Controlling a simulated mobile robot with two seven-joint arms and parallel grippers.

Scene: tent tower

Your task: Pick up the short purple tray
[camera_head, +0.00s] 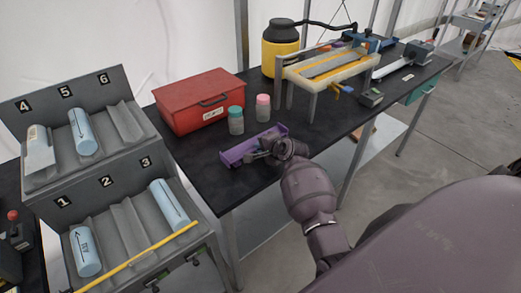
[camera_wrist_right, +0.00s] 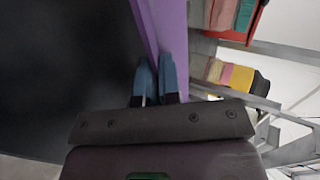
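The short purple tray (camera_head: 236,155) lies near the front edge of the black table, in front of the red toolbox. My right gripper (camera_head: 262,151) reaches over its near side from the right. In the right wrist view the tray's purple wall (camera_wrist_right: 163,25) runs down between the two blue fingertips of my right gripper (camera_wrist_right: 156,82). The fingers are close together, shut on that wall. The tray looks to be on or just at the tabletop; any gap beneath is too small to tell. My left gripper is not in view.
The red toolbox (camera_head: 197,101) and two small bottles, one teal-capped (camera_head: 236,124) and one pink-capped (camera_head: 263,110), stand behind the tray. A cream frame stand (camera_head: 325,75) is farther back right. A grey numbered rack (camera_head: 100,190) is at left. The table (camera_head: 225,190) is bare in front.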

